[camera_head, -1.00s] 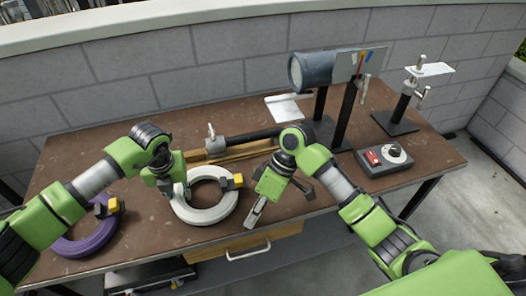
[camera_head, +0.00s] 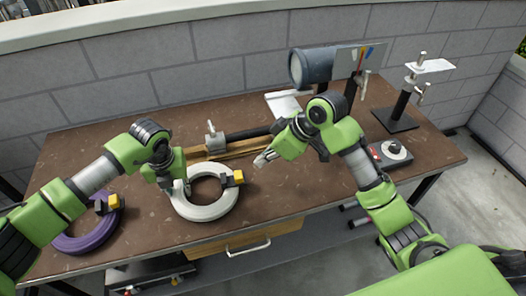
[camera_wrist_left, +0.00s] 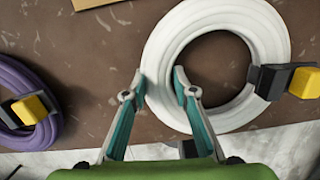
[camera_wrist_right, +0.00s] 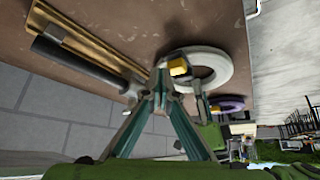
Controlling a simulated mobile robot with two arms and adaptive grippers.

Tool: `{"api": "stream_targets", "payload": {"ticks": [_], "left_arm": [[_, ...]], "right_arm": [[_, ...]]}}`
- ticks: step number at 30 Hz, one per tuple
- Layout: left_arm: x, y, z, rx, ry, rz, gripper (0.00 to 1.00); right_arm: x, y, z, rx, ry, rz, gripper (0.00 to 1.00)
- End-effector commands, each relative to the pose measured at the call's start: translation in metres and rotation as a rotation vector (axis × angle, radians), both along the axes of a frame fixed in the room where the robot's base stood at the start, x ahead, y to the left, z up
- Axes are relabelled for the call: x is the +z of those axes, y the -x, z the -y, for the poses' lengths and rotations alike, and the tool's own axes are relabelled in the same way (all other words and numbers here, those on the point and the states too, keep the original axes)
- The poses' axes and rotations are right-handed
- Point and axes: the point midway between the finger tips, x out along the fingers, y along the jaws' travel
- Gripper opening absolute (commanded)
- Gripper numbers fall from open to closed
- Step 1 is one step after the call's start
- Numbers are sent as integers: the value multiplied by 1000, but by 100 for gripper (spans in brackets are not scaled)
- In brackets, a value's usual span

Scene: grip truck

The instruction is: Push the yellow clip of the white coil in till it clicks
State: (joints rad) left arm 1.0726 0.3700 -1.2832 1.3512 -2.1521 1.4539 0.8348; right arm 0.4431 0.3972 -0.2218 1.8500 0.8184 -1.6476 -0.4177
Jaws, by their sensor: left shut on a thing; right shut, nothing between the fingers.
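The white coil (camera_head: 205,212) lies flat near the table's front edge, with a black block and yellow clip (camera_head: 238,177) on its right side. The yellow clip also shows in the left wrist view (camera_wrist_left: 304,82), beside the black block (camera_wrist_left: 270,82). My left gripper (camera_head: 174,186) is shut on the left side of the coil's ring, one finger inside the hole; the left wrist view shows its fingers (camera_wrist_left: 158,85) astride the ring. My right gripper (camera_head: 262,160) is shut and empty, above the table to the upper right of the yellow clip and apart from it.
A purple coil (camera_head: 88,238) with its own yellow clip lies at the left. A wooden block with a dark rod (camera_head: 245,145) lies behind the white coil. A grey control box (camera_head: 392,153) and stands are at the right. The front right of the table is clear.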

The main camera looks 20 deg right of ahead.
Motion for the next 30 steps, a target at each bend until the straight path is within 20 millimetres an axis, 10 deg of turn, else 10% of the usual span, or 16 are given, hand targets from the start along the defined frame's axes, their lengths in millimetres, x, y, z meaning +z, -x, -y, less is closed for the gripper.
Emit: {"api": "stream_targets", "payload": {"ticks": [13,30], "left_arm": [[0,0,1,-1,2,1,0],[0,0,1,-1,2,1,0]], "right_arm": [[-50,1,-1,0,-2,-3,0],[-49,-1,-17,1,-1,-1,0]]}}
